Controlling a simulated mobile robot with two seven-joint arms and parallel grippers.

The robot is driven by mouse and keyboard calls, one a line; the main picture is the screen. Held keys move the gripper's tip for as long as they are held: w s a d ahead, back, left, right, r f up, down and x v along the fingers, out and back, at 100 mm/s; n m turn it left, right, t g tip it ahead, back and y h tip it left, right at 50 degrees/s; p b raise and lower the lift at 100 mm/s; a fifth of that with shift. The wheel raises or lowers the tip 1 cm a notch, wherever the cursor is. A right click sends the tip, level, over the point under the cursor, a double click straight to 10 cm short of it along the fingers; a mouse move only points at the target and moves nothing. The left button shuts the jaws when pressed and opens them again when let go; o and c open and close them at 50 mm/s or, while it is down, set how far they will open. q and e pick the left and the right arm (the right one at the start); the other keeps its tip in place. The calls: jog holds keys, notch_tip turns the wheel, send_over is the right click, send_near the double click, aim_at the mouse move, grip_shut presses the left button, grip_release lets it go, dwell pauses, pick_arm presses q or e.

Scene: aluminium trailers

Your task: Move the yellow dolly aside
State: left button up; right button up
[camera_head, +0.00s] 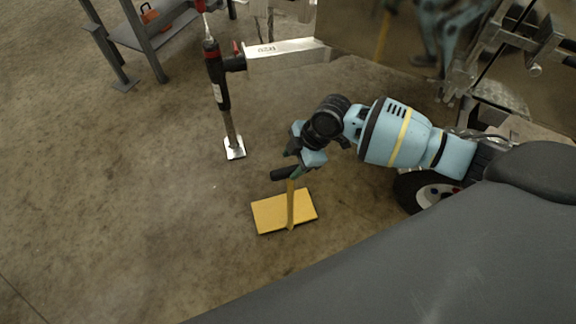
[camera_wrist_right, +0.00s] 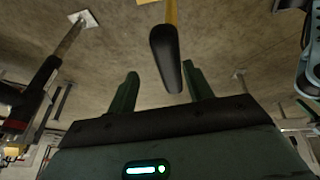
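The yellow dolly (camera_head: 268,213) stands on the concrete floor below my right arm. It has a flat yellow plate, an upright yellow post and a black handle grip (camera_head: 284,173) on top. My right gripper (camera_head: 297,172) is at the height of the grip, pointing down at it. In the right wrist view, the two dark green fingers (camera_wrist_right: 160,70) are spread, with the black handle grip (camera_wrist_right: 168,72) in the space between them. A gap shows on both sides of the grip. My left gripper is not in view.
A trailer jack (camera_head: 218,85) with a square foot (camera_head: 234,148) stands left of the dolly, joined to a metal trailer beam (camera_head: 285,50). A grey metal shelf (camera_head: 150,35) is at the back left. The floor left of the dolly (camera_head: 110,210) is clear.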

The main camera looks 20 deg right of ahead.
jog(key=p+v, duration=0.1)
jog(key=v, duration=0.6)
jog(key=shift+d+r, duration=0.1)
jog(key=shift+r, duration=0.05)
